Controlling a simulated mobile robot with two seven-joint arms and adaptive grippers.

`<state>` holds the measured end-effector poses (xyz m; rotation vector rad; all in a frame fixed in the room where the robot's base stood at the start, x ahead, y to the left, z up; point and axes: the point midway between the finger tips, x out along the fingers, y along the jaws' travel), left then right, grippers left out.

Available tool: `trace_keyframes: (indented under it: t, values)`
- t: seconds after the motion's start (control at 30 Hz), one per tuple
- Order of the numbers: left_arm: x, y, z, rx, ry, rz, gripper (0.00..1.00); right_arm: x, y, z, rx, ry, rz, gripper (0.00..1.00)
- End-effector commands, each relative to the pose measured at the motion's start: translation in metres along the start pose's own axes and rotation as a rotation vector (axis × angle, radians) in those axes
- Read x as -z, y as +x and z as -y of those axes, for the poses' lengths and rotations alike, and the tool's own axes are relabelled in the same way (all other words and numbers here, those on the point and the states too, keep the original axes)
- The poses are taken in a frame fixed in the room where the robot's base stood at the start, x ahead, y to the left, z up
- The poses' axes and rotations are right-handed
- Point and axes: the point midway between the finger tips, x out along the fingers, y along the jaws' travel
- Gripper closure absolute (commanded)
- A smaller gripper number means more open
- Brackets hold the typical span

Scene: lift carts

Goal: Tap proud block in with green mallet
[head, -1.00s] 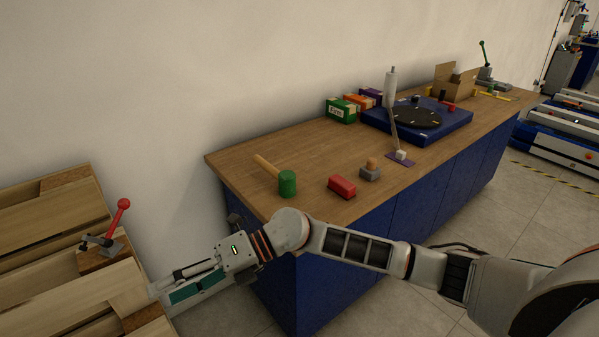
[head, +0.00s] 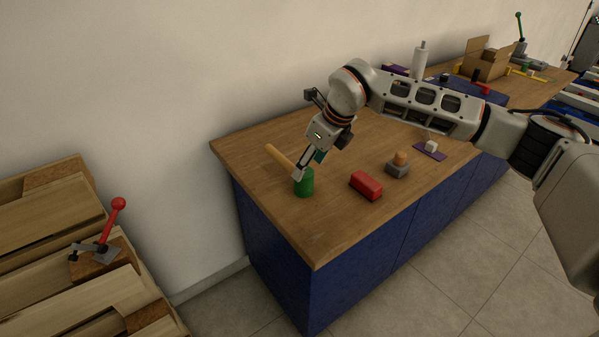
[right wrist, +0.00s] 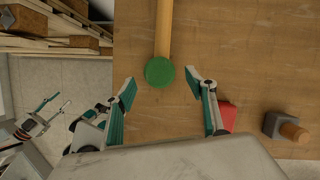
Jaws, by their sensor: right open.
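The green mallet (head: 304,183) lies on the wooden bench near its left end, its wooden handle (head: 278,158) pointing back-left. My right gripper (head: 308,168) is open just above the mallet. In the right wrist view the round green head (right wrist: 160,72) appears between the spread fingertips (right wrist: 162,80), with the handle running away from me; contact is not visible.
A red block (head: 366,185) lies between the mallet and the grey block. A purple pad with a white cube (head: 431,146) is farther right. A cardboard box (head: 484,62) stands at the back. Pallets with a red-knobbed lever (head: 118,204) are at left. The bench's front-left corner is clear.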

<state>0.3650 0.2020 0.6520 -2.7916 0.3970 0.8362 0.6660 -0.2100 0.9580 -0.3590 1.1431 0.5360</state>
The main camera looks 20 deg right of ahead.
Motion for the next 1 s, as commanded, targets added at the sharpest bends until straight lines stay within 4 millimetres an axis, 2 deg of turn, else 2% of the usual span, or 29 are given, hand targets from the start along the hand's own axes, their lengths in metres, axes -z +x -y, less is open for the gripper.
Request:
trace_keyframes:
  t: [0.37,0.6,0.93,1.0]
  values:
    - [-0.004,-0.004,-0.002,-0.003,-0.001,0.009,0.6,0.002,0.038,0.0,-0.003,0.001,-0.003,0.44]
    - [-0.002,-0.005,-0.002,-0.003,-0.001,0.008,0.6,0.003,0.07,0.001,-0.003,0.0,0.0,0.44]
    - [0.001,-0.003,-0.001,-0.002,0.001,0.003,0.6,0.003,0.076,0.002,-0.002,0.0,0.001,0.44]
    - [0.001,-0.003,-0.001,-0.002,0.001,0.003,0.6,0.003,0.076,0.001,-0.002,0.0,0.001,0.62]
